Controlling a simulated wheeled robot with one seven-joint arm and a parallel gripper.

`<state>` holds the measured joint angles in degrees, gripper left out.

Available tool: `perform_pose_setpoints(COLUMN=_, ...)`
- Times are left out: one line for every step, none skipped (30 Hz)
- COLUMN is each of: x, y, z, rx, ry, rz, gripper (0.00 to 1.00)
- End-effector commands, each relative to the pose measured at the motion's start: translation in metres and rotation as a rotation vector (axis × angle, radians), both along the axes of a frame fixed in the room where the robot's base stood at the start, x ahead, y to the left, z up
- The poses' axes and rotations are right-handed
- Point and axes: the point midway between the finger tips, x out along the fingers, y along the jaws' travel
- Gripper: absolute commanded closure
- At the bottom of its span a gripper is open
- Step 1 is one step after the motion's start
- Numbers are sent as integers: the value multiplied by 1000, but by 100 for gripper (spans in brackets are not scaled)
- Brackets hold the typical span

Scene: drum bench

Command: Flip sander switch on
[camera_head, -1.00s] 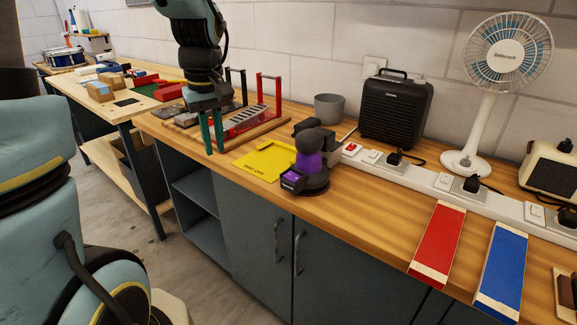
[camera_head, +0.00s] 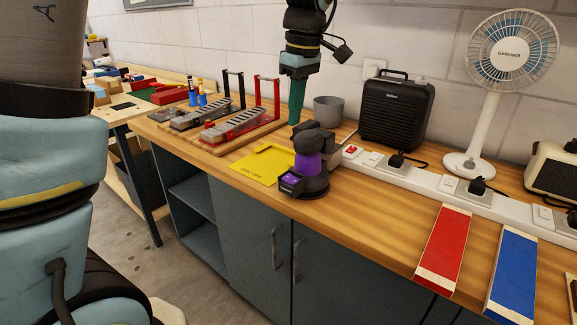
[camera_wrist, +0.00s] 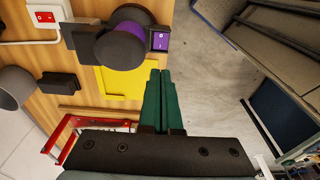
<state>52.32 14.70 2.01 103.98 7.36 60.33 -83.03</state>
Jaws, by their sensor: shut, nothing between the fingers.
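The sander (camera_head: 311,165), black with a purple band, stands on the wooden bench beside a yellow sheet. Its small front box with a purple face (camera_head: 291,183) points toward the bench's front edge. The sander also shows from above in the wrist view (camera_wrist: 121,46). A red rocker switch (camera_head: 352,150) sits at the left end of the white power strip, behind and right of the sander; it also shows in the wrist view (camera_wrist: 45,17). My gripper (camera_head: 296,121) is shut and empty, pointing down above the bench. In the wrist view its green fingertips (camera_wrist: 160,72) are together, over the yellow sheet's edge.
The yellow sheet (camera_head: 258,168) lies left of the sander. A red-framed clamp rack (camera_head: 235,125) stands farther left. A grey cup (camera_head: 328,110), black heater (camera_head: 396,110) and white fan (camera_head: 490,90) line the wall. Red (camera_head: 445,245) and blue (camera_head: 513,270) blocks lie right.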

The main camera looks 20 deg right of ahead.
Motion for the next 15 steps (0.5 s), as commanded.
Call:
perform_pose_setpoints(x=0, y=1, z=-3, rx=2, ry=1, rz=0, gripper=100)
perform_pose_setpoints(x=1, y=1, z=-5, rx=3, ry=1, rz=0, gripper=100)
perform_pose_setpoints(x=1, y=1, z=-9, rx=2, ry=1, rz=0, gripper=100)
perform_pose_setpoints(x=1, y=2, z=-12, rx=3, ry=2, rz=0, gripper=100)
perform_pose_setpoints(x=2, y=2, z=-17, rx=4, ry=3, rz=1, gripper=100)
perform_pose_setpoints(x=2, y=3, z=-24, rx=5, ry=4, rz=1, gripper=100)
perform_pose_setpoints(x=3, y=3, z=-29, rx=5, ry=4, rz=1, gripper=100)
perform_pose_setpoints(x=4, y=4, z=-35, rx=6, ry=4, rz=1, gripper=100)
perform_pose_setpoints(x=5, y=4, z=-43, rx=6, ry=4, rz=1, gripper=100)
perform_pose_setpoints(x=5, y=5, z=-49, rx=6, ry=4, rz=1, gripper=100)
perform_pose_setpoints(x=6, y=5, z=-56, rx=7, ry=5, rz=0, gripper=100)
perform_pose_setpoints(x=7, y=5, z=-64, rx=7, ry=5, rz=0, gripper=100)
perform_pose_setpoints(x=7, y=6, z=-70, rx=5, ry=4, rz=0, gripper=100)
perform_pose_setpoints(x=8, y=6, z=-77, rx=5, ry=5, rz=0, gripper=100)
perform_pose_setpoints(x=9, y=7, z=-84, rx=5, ry=5, rz=0, gripper=100)
